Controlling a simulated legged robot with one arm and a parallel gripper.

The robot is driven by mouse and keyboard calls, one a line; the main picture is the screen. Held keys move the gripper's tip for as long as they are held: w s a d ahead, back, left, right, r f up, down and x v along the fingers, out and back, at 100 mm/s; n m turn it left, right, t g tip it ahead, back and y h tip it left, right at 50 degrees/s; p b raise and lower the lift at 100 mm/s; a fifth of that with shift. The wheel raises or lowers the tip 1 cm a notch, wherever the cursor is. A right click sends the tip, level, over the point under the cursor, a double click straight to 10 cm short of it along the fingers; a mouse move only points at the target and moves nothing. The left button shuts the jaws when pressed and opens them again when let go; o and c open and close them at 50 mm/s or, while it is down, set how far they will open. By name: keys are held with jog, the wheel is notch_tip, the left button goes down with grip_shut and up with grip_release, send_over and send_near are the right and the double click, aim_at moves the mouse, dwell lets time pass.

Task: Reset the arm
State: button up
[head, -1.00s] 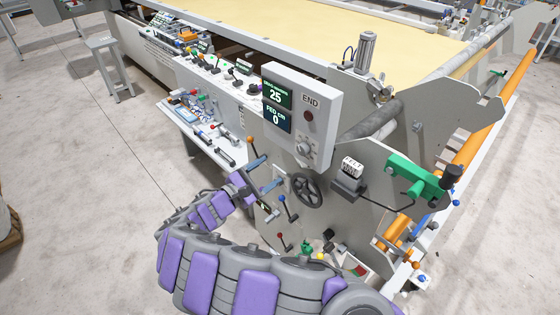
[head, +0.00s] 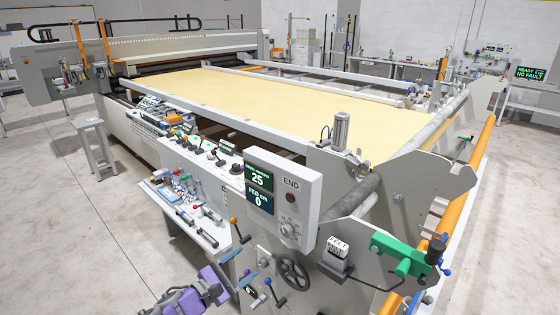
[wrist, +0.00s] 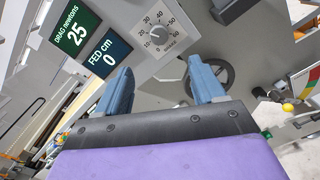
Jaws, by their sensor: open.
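My gripper (head: 248,265) shows at the lower edge of the head view, in front of the end of the quilting machine. Its two blue-grey fingers are apart with nothing between them. In the wrist view my gripper (wrist: 160,80) is also open and empty. Beyond its fingers are the dial (wrist: 160,32) and the dark handwheel (wrist: 210,78). In the head view the handwheel (head: 293,272) lies just right of the fingers. Whether a finger touches the machine cannot be told. Most of my arm is below the head view.
The END control box (head: 284,195) stands above my gripper and reads 25 and 0. A lever with an orange knob (head: 234,221) and a tool shelf (head: 185,208) are close by. A green clamp (head: 400,252) is at right. Open floor (head: 50,230) lies left.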

jog(key=d+r+m+g+h, duration=0.25)
jog(key=d+r+m, duration=0.2)
jog(key=d, duration=0.45)
jog(key=d+r+m+g+h, duration=0.1)
jog(key=d+r+m+g, duration=0.3)
jog(key=d, duration=0.5)
jog(key=s+d+r+m+g+y, duration=0.1)
jog(key=s+d+r+m+g, duration=0.25)
jog(key=d, duration=0.45)
jog(key=s+d+r+m+g, duration=0.2)
jog(key=s+d+g, duration=0.1)
jog(key=s+d, duration=0.3)
jog(key=s+d+f+m+g+y, duration=0.2)
jog(key=s+d+m+y, duration=0.1)
jog(key=s, duration=0.4)
jog(key=s+d+f+m+g+y, duration=0.1)
jog(key=s+d+m+y, duration=0.25)
jog(key=s, duration=0.35)
jog(key=s+a+f+y, duration=0.2)
jog(key=s+a+y, duration=0.1)
jog(key=s, duration=0.3)
jog(key=s+a+f+m+y, duration=0.1)
jog(key=s+a+f+y, duration=0.1)
jog(key=s+a+y, duration=0.2)
jog(key=s+a, duration=0.2)
jog(key=s, duration=0.1)
jog(key=shift+s+a+f, duration=0.15)
jog(key=shift+a+f, duration=0.1)
